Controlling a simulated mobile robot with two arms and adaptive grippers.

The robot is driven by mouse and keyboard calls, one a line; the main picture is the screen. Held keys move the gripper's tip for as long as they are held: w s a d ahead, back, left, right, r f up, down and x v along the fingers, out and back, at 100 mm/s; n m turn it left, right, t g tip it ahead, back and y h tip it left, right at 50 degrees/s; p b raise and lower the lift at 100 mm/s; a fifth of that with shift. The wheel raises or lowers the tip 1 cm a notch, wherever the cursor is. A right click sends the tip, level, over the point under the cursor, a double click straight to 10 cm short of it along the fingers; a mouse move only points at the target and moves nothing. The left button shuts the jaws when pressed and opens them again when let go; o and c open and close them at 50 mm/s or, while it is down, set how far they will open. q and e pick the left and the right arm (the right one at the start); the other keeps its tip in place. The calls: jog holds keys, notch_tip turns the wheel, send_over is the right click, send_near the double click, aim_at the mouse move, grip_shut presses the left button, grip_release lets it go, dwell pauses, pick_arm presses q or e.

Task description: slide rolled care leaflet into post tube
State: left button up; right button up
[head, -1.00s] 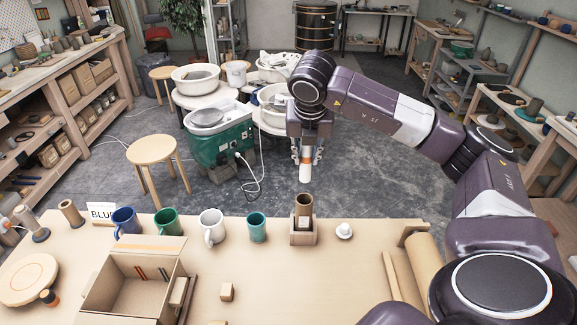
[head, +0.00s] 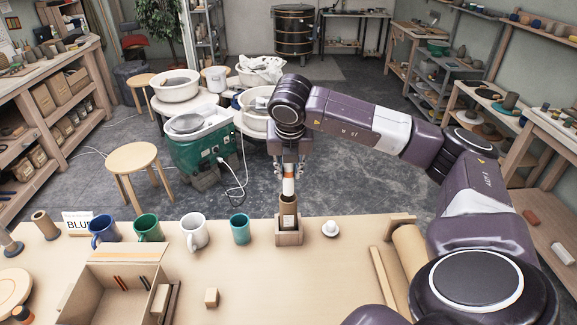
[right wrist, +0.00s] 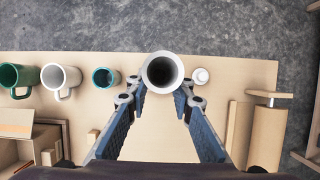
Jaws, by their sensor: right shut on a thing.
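The rolled care leaflet (head: 288,187) is white with an orange band and stands upright in my right gripper (head: 288,168). My right gripper is shut on its upper part. The brown post tube (head: 288,217) stands upright in a square wooden holder (head: 289,238) on the table, right below the roll. The roll's lower end is at the tube's mouth; I cannot tell how far it is inside. In the right wrist view the open top of the roll (right wrist: 162,72) shows between the fingers (right wrist: 162,92), and it hides the tube. My left gripper is not in view.
A teal cup (head: 240,229) and several mugs stand left of the holder. A small white knobbed thing (head: 330,229) is to its right. An open cardboard box (head: 120,290) and a small wooden block (head: 211,298) are nearer. The table's front middle is clear.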

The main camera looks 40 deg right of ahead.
aim_at(289, 204)
jog(key=shift+f+b, duration=3.9)
jog(key=shift+f, duration=0.4)
jog(key=shift+s+a+f+b, duration=0.3)
jog(key=shift+s+f+b, duration=0.1)
jog(key=shift+f+b, duration=0.3)
jog(key=shift+s+a+f+b, duration=0.35)
jog(key=shift+f+b, duration=0.2)
jog(key=shift+b, duration=0.15)
jog(key=shift+d, duration=0.1)
jog(key=o, duration=0.9)
jog(key=shift+w+f, duration=0.1)
jog(key=shift+o, duration=0.7)
jog(key=shift+w+d+f, duration=0.1)
jog(key=shift+w+f, duration=0.1)
jog(key=shift+w, duration=0.05)
jog(key=shift+w+d+f, duration=0.3)
jog(key=shift+w, duration=0.15)
jog(key=shift+s+r, duration=0.25)
jog(key=shift+r, duration=0.05)
